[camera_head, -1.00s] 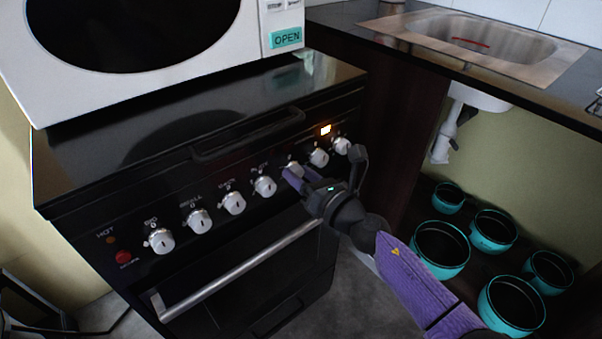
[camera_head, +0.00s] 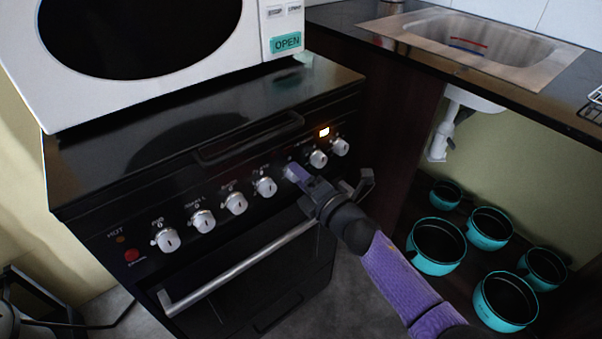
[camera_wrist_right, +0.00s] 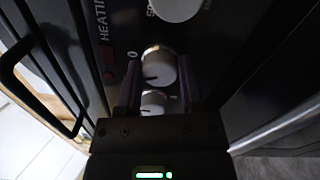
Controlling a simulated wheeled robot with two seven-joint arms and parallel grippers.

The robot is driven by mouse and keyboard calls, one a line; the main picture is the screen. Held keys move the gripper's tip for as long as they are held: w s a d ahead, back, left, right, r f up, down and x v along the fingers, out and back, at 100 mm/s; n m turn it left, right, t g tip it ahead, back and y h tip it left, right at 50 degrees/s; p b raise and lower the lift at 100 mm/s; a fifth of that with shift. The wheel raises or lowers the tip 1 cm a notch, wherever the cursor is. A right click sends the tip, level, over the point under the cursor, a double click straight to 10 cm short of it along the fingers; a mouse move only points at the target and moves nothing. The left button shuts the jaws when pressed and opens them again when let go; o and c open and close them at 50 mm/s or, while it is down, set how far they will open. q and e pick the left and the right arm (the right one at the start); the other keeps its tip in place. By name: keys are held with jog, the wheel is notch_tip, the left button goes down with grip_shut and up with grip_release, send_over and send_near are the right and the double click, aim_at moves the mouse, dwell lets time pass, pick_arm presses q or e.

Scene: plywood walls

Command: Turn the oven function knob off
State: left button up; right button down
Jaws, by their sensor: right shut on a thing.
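The black oven front (camera_head: 205,265) carries a row of white knobs. My right gripper (camera_head: 293,173) is at the panel, at a knob right of the middle of the row, which its purple fingers mostly hide in the head view. In the right wrist view that white knob (camera_wrist_right: 159,66) sits between the two fingertips (camera_wrist_right: 158,82), and the gripper is shut on it. A dark mark shows at the knob's left edge, near a printed 0. A second white rounded shape (camera_wrist_right: 153,102) shows between the fingers. My left gripper is out of view.
The oven door handle (camera_head: 240,268) runs below the row. A white microwave (camera_head: 150,40) stands on top. Several teal pots (camera_head: 436,245) are at right, under the sink counter (camera_head: 480,60).

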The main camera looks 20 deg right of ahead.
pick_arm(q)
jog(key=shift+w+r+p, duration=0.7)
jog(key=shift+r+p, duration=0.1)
pick_arm(e)
jog(key=shift+f+m, duration=0.1)
jog(key=shift+m, duration=2.8)
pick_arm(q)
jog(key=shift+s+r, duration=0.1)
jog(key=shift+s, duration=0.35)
pick_arm(e)
jog(key=shift+c, duration=1.2)
grip_release()
pick_arm(q)
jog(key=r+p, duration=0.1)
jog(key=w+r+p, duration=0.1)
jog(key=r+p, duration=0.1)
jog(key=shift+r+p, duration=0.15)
jog(key=shift+p, duration=0.15)
pick_arm(e)
jog(key=v, duration=1)
jog(key=shift+a, duration=0.15)
